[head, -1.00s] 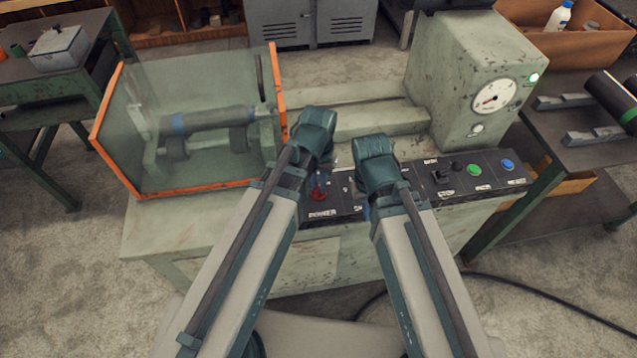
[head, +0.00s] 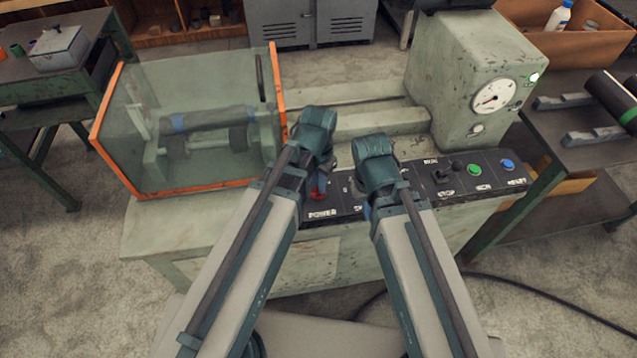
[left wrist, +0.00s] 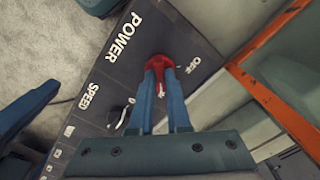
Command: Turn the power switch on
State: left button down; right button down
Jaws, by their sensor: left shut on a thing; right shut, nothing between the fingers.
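The red power switch (head: 316,197) is at the left end of the black control panel (head: 345,206), above the word POWER. My left gripper (head: 321,184) reaches down to it from behind my arm. In the left wrist view the blue fingers (left wrist: 160,88) are shut on the red switch (left wrist: 160,62), between the POWER and OFF labels. The fingers cover part of the switch, so I cannot tell its exact position. My right gripper (head: 366,211) is shut and empty over the panel's middle, mostly hidden by its own arm.
A black speed knob (left wrist: 116,114) is close beside my left fingers. An orange-edged clear guard (head: 200,125) covers rollers to the left. Green (head: 474,170) and blue (head: 507,165) buttons and a gauge (head: 493,97) are at the right.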

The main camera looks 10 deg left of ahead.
pick_arm(q)
jog(key=c, duration=0.9)
grip_release()
jog(key=shift+r, duration=0.2)
notch_tip(320, 180, up, 14)
jog(key=p, duration=1.4)
jog(key=shift+f, duration=0.25)
jog(key=shift+n+y, duration=0.7)
jog(key=shift+n, duration=0.2)
jog(key=s, duration=0.2)
jog(key=s+d, duration=0.1)
jog(key=s, duration=0.1)
jog(key=s+f+b, duration=0.1)
jog(key=s, duration=0.2)
jog(key=shift+d, duration=0.2)
